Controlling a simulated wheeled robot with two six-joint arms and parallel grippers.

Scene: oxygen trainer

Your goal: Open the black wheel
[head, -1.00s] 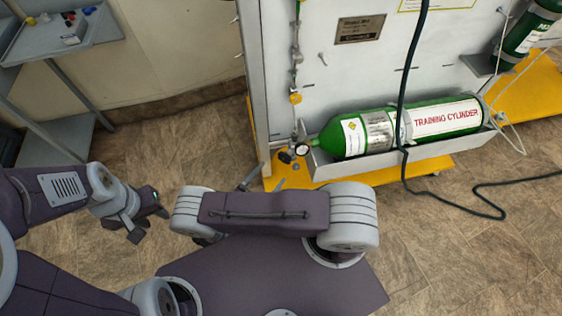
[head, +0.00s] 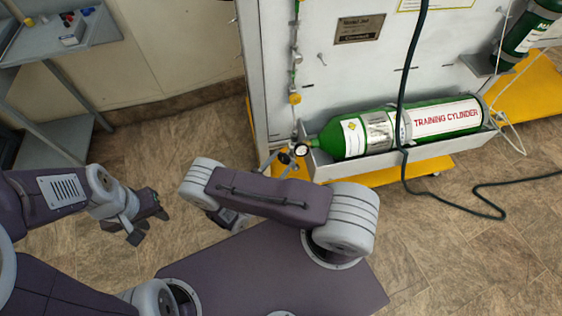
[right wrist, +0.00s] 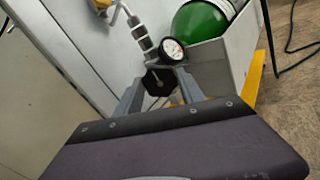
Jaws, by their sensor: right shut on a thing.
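The black wheel (right wrist: 158,80) sits below a round white gauge (right wrist: 172,48) in the right wrist view. In the head view the wheel (head: 285,157) is a small dark shape left of the green cylinder's neck. My right gripper (right wrist: 158,88) has one finger on each side of the wheel and is shut on it. In the head view the right gripper (head: 276,160) is partly hidden behind my own arm. My left gripper (head: 149,222) hangs over the floor at the left, away from the wheel; its finger gap is unclear.
The green training cylinder (head: 441,120) lies in a grey tray (head: 325,171) on the white panel's (head: 340,80) yellow base. A dark hose (head: 400,100) hangs in front of it. A grey shelf (head: 50,45) stands at the left. Tiled floor is free between shelf and panel.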

